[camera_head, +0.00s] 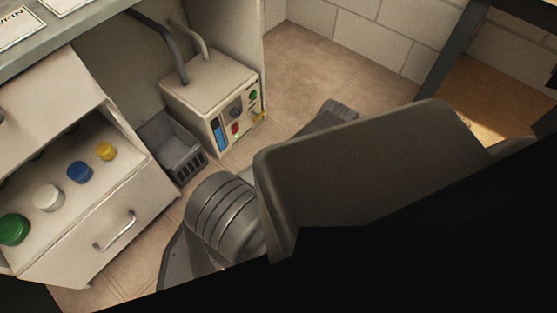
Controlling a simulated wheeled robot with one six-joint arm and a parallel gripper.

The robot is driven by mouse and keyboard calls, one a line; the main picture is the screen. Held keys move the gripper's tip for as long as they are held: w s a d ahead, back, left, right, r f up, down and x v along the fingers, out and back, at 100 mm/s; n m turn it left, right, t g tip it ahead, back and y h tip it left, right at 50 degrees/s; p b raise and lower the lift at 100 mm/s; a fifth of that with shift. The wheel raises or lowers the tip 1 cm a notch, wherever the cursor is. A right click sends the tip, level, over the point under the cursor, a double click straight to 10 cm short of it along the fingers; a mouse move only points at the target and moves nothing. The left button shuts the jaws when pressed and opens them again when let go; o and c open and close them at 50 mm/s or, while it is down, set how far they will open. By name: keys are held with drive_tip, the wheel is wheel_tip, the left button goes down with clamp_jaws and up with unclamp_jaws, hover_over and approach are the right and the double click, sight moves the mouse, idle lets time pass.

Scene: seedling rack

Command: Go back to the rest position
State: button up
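The head view is tilted. Large dark grey and black parts of my own body fill the lower right and centre. A ribbed grey round part, which looks like one of my arm's joints, shows at the lower middle. I cannot make out my gripper's fingers anywhere, so whether they are open, shut or holding something is hidden.
At left, an open drawer (133,211) holds several capped containers, including a blue one (79,172). A beige control box (203,88) with hoses and a dark slotted bin (166,141) stand beside it. The tiled floor (312,66) is clear beyond; a dark frame (452,45) stands at right.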

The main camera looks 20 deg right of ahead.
drive_tip(key=shift+s+d, duration=0.35)
drive_tip(key=shift+s, duration=0.25)
drive_tip(key=shift+w, duration=0.15)
